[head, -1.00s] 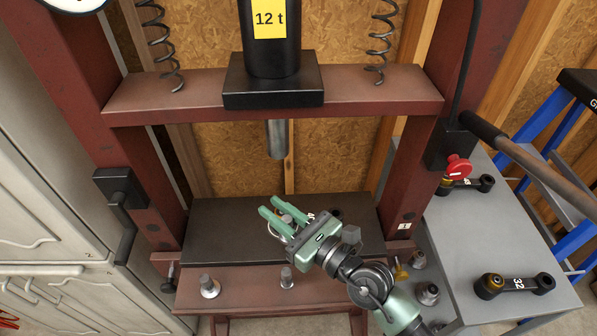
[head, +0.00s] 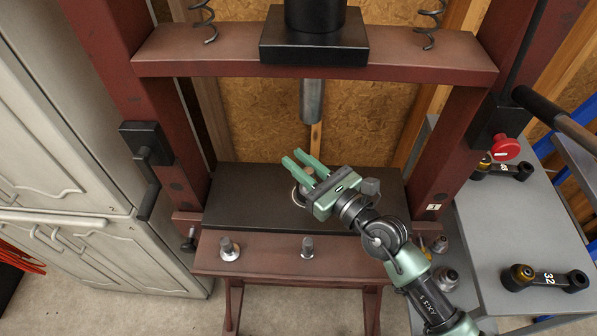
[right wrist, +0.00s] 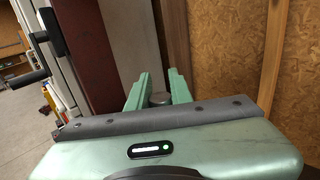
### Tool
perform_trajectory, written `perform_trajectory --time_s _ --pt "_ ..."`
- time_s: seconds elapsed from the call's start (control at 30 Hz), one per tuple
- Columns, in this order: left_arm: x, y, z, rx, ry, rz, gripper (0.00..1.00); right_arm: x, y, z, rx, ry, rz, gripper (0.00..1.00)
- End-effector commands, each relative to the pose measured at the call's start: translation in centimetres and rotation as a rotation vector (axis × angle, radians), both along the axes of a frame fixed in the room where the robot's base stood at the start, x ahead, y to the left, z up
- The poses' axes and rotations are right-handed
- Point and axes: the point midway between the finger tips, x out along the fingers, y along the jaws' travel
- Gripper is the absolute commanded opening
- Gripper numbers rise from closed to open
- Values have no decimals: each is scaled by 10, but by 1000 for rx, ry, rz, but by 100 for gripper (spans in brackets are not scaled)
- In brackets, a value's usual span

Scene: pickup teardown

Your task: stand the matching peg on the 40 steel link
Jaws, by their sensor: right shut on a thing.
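My right gripper (head: 302,166) is over the black press plate (head: 245,200), its fingers pointing back and left. It is shut on a grey steel peg (head: 307,174), whose round top also shows between the fingers in the right wrist view (right wrist: 158,99). A pale ring shows below the fingers at the peg's lower end. The 40 link cannot be made out now; the gripper covers that part of the plate. I cannot tell whether the peg touches anything below. My left gripper is out of view.
A flanged peg (head: 229,249) and a slimmer peg (head: 307,247) stand on the press's front ledge. The press ram (head: 312,101) hangs above the plate. At right, a grey cart (head: 480,222) holds the 32 link (head: 545,280), another link (head: 503,168) and several pegs.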

Motion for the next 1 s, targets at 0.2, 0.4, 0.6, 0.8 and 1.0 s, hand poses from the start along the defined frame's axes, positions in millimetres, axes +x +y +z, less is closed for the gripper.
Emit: perform_trajectory --time_s 0.2,0.4,0.6,0.8,1.0 --pt "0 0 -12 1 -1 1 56 18 0 -2 1 -4 -1 0" --pt "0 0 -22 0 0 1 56 34 0 -4 1 -4 -1 0" --pt "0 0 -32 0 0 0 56 45 0 -10 1 0 0 0" --pt "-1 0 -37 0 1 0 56 44 0 -18 1 -1 -1 0" --pt "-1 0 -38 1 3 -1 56 44 0 -19 2 -2 -1 0"
